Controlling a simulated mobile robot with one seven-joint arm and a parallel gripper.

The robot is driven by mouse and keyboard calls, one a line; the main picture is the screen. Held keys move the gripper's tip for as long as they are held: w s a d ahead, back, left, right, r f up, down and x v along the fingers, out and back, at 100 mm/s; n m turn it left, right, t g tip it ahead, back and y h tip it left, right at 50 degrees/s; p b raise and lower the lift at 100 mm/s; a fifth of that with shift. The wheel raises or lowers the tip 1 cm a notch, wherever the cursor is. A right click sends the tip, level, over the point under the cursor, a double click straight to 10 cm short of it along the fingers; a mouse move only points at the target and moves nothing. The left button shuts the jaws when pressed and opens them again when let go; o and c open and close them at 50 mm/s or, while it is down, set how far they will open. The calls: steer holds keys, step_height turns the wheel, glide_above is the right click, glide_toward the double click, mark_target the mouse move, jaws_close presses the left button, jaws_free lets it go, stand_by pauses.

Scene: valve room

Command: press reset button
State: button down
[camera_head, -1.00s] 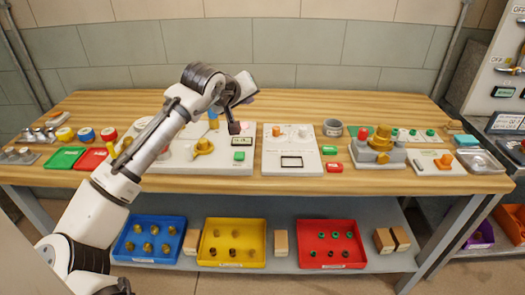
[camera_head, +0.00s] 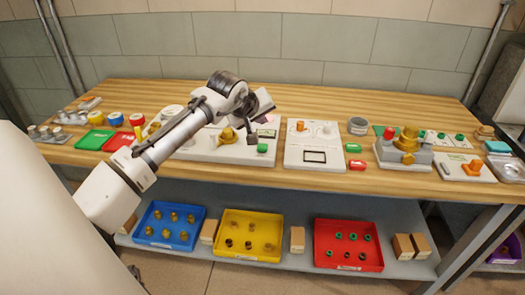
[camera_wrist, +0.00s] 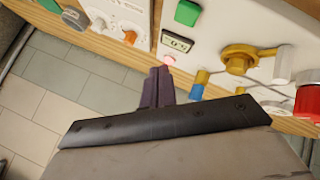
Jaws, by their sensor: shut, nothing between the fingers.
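A white panel (camera_head: 215,152) on the wooden bench carries a yellow knob (camera_head: 227,135), a green button (camera_head: 262,148) and a small display. In the wrist view the green button (camera_wrist: 187,12) and the display (camera_wrist: 177,43) are at the top, with a small pink-red round part (camera_wrist: 168,59) just beyond my fingertips. I cannot read a reset label on any of these. My gripper (camera_head: 251,138) is shut and empty, held over the panel's right part. Its dark fingers (camera_wrist: 158,72) also show in the wrist view. Contact with the panel cannot be told.
A second white panel (camera_head: 314,157) with an orange knob stands right of the first. Farther right is a grey unit with a red knob (camera_head: 409,132). Blue, yellow and red trays (camera_head: 348,268) stand on the lower shelf.

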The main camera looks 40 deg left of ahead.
mark_target(261, 148)
steer(key=shift+f+b, duration=1.6)
steer(key=shift+f, duration=1.3)
steer(key=shift+f, duration=0.45)
steer(key=shift+f+b, duration=0.4)
steer(key=shift+f, duration=0.1)
steer(key=shift+r, duration=0.1)
stand_by(0.5)
steer(key=shift+r+p, duration=0.75)
steer(key=shift+r, duration=0.1)
steer(key=shift+r+p, duration=1.95)
steer(key=shift+r, duration=0.6)
